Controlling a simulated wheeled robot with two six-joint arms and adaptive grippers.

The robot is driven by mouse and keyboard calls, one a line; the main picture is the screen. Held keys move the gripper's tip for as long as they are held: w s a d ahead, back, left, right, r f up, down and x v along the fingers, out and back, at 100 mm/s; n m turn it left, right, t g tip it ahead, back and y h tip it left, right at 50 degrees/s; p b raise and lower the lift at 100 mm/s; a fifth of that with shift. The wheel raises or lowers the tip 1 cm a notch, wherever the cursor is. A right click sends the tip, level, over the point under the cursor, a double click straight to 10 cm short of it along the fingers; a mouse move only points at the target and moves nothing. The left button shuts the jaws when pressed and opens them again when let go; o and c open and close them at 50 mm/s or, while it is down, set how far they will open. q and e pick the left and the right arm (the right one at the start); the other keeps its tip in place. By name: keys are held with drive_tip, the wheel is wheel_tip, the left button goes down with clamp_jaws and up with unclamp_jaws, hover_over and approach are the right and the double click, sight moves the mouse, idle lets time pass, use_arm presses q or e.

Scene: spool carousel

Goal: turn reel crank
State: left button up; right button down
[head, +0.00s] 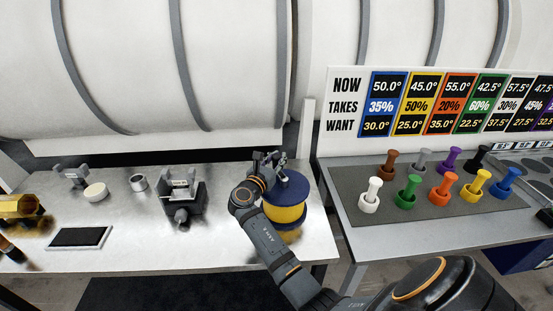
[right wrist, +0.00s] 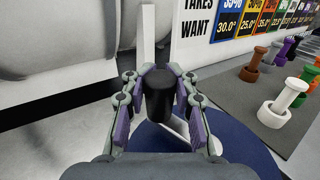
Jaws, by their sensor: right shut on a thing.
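The reel (head: 291,190) has dark blue flanges and a yellow band, and stands on the right end of the left metal table. Its blue top also shows in the right wrist view (right wrist: 232,152). My right gripper (head: 270,159) is above the reel's top. In the right wrist view my right gripper (right wrist: 160,98) is shut on the black upright crank handle (right wrist: 160,94), one finger on each side. The handle's lower end and the crank arm are mostly hidden.
The left table (head: 130,245) also carries a dark clamp-like fixture (head: 181,197), a flat black pad (head: 79,237) and small round parts. To the right, a grey mat (head: 345,185) holds several coloured pegs beneath a sign (head: 345,105). A white post (head: 307,130) stands close behind the reel.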

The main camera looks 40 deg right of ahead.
drive_tip(key=shift+s+f, duration=0.15)
drive_tip(key=shift+f, duration=0.3)
drive_tip(key=c, duration=1.4)
unclamp_jaws()
drive_tip(key=shift+c, duration=0.2)
drive_tip(key=o, duration=0.4)
drive_tip(key=shift+s+d+r, duration=0.1)
drive_tip(key=shift+s+r, duration=0.15)
drive_tip(key=shift+r, duration=0.15)
drive_tip(key=shift+w, duration=0.15)
drive_tip(key=shift+r, duration=0.3)
wheel_tip(320, 180, up, 9)
drive_tip(key=shift+r, duration=0.15)
